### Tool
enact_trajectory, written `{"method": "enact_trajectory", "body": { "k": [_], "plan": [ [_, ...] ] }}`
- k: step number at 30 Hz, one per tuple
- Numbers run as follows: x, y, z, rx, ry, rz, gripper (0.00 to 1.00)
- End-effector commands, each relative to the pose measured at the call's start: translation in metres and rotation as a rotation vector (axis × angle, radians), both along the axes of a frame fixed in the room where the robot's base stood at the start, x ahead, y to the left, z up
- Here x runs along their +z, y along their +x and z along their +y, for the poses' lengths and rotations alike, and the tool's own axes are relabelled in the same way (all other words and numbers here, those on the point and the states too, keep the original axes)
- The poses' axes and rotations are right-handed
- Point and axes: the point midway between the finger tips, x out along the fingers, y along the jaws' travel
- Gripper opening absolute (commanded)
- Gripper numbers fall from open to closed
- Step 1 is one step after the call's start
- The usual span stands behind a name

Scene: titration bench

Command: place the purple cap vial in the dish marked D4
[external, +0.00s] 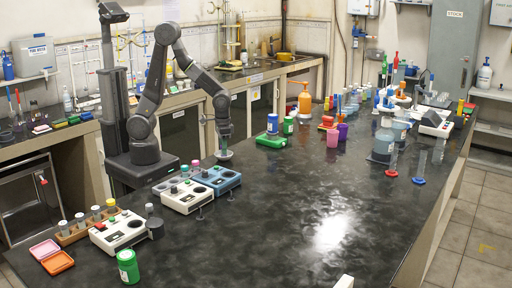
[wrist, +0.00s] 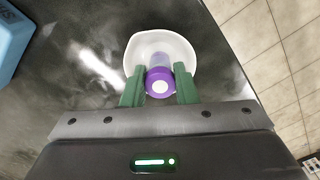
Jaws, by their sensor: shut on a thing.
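My gripper (wrist: 159,88) has its two green fingers shut on the purple cap vial (wrist: 160,74). The cap faces the wrist camera and the clear body extends beyond it. A round white dish (wrist: 136,47) lies around and below the vial in the wrist view. In the external view my gripper (external: 224,142) is low over the dish (external: 223,155) on the dark bench, and the vial is too small to make out. No D4 mark can be read on the dish. I cannot tell whether the vial touches it.
A blue device (external: 215,178) and a white device (external: 184,194) stand just in front of the dish. The middle of the dark bench (external: 290,190) is clear. The bench edge and tiled floor show right in the wrist view.

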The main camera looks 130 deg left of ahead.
Motion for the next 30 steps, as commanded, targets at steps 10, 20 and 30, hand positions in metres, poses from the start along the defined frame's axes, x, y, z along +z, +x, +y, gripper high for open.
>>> {"method": "enact_trajectory", "body": {
  "k": [10, 20, 30],
  "plan": [
    [-0.004, 0.0, 0.0, 0.0, 0.001, -0.001, 0.04],
    [-0.004, 0.0, 0.0, 0.0, 0.001, -0.001, 0.48],
    [0.02, 0.001, 0.001, 0.0, 0.004, -0.006, 0.48]
  ]
}}
